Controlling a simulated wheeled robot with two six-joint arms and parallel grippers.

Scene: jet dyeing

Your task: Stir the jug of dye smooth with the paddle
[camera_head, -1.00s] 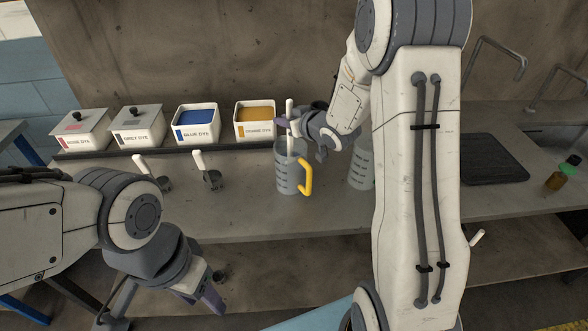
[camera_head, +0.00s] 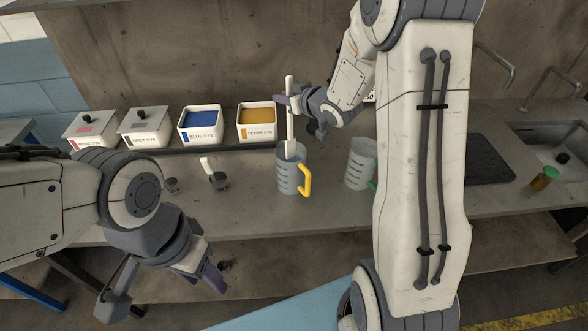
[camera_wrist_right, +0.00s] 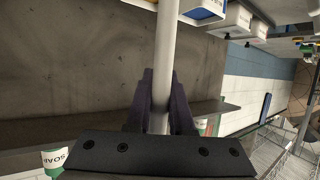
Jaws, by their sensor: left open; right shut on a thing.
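The paddle (camera_head: 290,122) is a pale rod, held nearly upright. My right gripper (camera_head: 288,104) is shut on its upper part. The right wrist view shows the rod (camera_wrist_right: 166,60) between the dark fingers (camera_wrist_right: 161,103). The paddle's lower end is at the mouth of the grey jug with the yellow handle (camera_head: 290,176); how deep it reaches is unclear. The jug stands upright on the bench, and the dye inside cannot be made out. My left gripper (camera_head: 205,274) is open and empty, low in front of the bench.
A second clear jug with a green handle (camera_head: 360,163) stands to the right, partly behind my right arm. Dye tubs, including blue (camera_head: 201,125) and orange (camera_head: 257,122), line the back.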

